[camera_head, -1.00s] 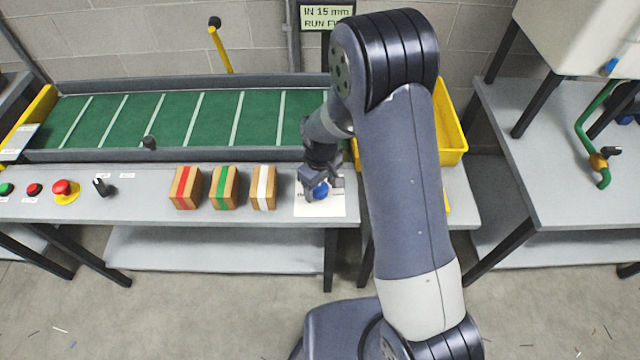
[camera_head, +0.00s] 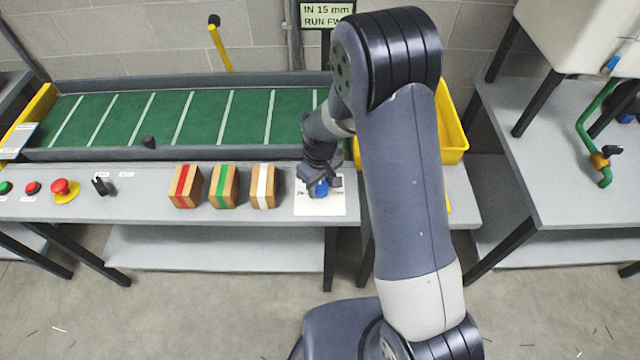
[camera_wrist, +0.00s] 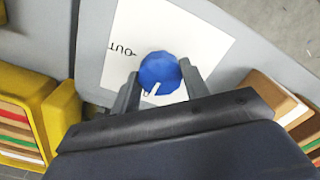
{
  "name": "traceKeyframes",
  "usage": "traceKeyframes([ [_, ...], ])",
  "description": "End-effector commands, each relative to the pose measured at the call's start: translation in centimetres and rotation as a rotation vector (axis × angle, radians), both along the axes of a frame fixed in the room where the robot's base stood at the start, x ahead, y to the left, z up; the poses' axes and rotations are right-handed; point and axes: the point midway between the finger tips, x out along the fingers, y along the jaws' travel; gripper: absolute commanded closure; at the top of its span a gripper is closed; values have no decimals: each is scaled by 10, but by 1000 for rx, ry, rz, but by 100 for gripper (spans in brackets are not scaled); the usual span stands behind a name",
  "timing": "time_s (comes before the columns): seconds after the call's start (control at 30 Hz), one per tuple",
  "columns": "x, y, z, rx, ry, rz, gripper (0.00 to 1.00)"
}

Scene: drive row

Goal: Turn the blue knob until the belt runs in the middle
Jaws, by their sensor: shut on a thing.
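The blue knob (camera_head: 319,188) sits on a white card (camera_head: 335,208) at the right end of the grey table. In the wrist view the knob (camera_wrist: 160,74) has a white pointer mark toward its lower left, and the card (camera_wrist: 205,40) shows the letters "OUT". My gripper (camera_head: 318,182) is shut on the knob, one finger on each side in the wrist view (camera_wrist: 163,88). The green belt (camera_head: 200,120) with white stripes lies behind. A display (camera_head: 326,15) reads "IN 15 mm" and "RUN FW", its right part hidden by my arm.
Three wooden blocks with red (camera_head: 185,186), green (camera_head: 223,186) and white (camera_head: 262,186) stripes stand left of the card. A red button (camera_head: 61,187) and a black switch (camera_head: 100,186) are farther left. A yellow bin (camera_head: 452,130) stands right of my arm.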

Motion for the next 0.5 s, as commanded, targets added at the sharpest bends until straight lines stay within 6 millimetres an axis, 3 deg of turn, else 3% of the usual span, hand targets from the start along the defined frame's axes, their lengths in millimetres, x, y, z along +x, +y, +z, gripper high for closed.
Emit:
traceKeyframes([
  [0.5, 0, 0, -2, 1, -2, -419, 80],
])
